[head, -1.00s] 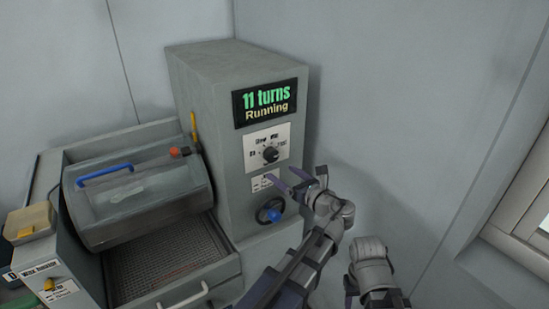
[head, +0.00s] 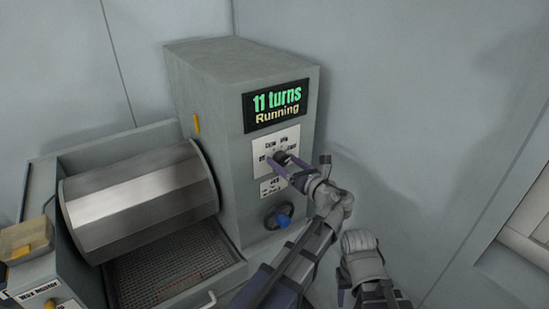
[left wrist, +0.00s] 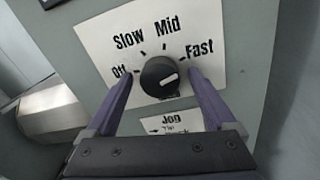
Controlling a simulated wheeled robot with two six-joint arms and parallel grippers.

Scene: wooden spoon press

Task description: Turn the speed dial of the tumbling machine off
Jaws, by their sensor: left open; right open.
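The speed dial (left wrist: 163,77) is a round black knob on a white plate marked Off, Slow, Mid and Fast. Its white mark lies to the right, roughly toward Fast. My left gripper (head: 279,163) is open at the dial, and its purple fingers (left wrist: 160,80) stand on either side of the knob with a gap visible each side. In the head view the gripper partly hides the dial. The tumbling machine (head: 218,110) has a display (head: 277,105) reading "11 turns Running". My right gripper (head: 343,284) is low in the head view, apart from the machine, mostly hidden.
A metal drum (head: 140,200) sits left of the housing above a mesh tray (head: 170,265). Below the dial are a Jog label (left wrist: 170,122) and a blue knob (head: 284,221) on a black wheel. A yellowish box (head: 27,240) stands far left. The wall is right of the machine.

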